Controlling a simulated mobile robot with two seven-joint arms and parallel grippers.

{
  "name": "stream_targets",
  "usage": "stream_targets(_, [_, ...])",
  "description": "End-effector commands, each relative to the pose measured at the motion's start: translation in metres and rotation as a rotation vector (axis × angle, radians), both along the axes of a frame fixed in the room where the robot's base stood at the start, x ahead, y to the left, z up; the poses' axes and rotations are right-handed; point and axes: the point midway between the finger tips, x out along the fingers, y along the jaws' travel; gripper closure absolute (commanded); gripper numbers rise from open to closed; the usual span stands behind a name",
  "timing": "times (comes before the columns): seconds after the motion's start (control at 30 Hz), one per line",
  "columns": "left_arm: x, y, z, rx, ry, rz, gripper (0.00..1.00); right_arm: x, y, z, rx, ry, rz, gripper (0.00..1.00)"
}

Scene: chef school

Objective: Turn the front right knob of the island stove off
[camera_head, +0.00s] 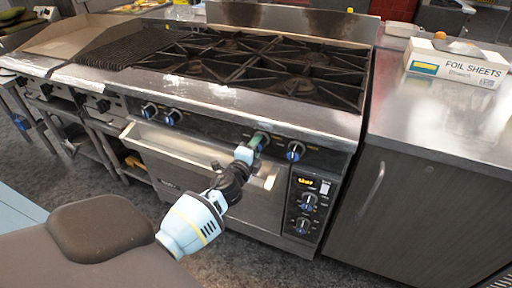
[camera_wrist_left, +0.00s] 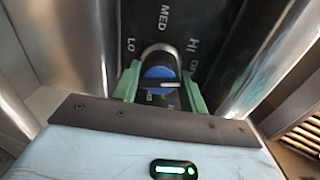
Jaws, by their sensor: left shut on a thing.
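The island stove (camera_head: 230,95) stands ahead, with black grates on top and a row of blue-faced knobs on its front panel. My left gripper (camera_head: 257,144) reaches the panel and is shut on a stove knob (camera_wrist_left: 158,78), the one just left of the rightmost knob (camera_head: 296,151) in that row. In the left wrist view the green fingers (camera_wrist_left: 160,92) sit on both sides of the blue knob face, which has a white line across it. LO, MED and HI are printed around it; another label at the right is partly hidden. My right gripper is not in view.
The steel oven handle (camera_head: 205,152) runs below the knobs, under my left wrist. An oven control panel (camera_head: 307,200) with more knobs is at the lower right. Two more knobs (camera_head: 161,114) are to the left. A foil sheets box (camera_head: 457,66) lies on the right counter.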

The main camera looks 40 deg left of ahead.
Motion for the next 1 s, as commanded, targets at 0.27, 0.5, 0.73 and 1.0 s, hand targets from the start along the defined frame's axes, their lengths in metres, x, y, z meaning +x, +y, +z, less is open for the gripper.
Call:
stream_targets(0.27, [-0.0002, 0.0002, -0.0005, 0.154, 0.039, 0.001, 0.8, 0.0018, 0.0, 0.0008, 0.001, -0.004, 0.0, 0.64])
stream_targets(0.5, [-0.0002, 0.0002, -0.0007, 0.216, 0.053, 0.001, 0.8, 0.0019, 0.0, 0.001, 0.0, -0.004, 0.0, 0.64])
stream_targets(0.73, [-0.0002, 0.0002, -0.0008, 0.23, 0.058, 0.001, 0.8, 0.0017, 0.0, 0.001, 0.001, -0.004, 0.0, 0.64])
stream_targets(1.0, [-0.0002, 0.0002, -0.0008, 0.23, 0.057, 0.001, 0.56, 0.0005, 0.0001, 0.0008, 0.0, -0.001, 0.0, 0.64])
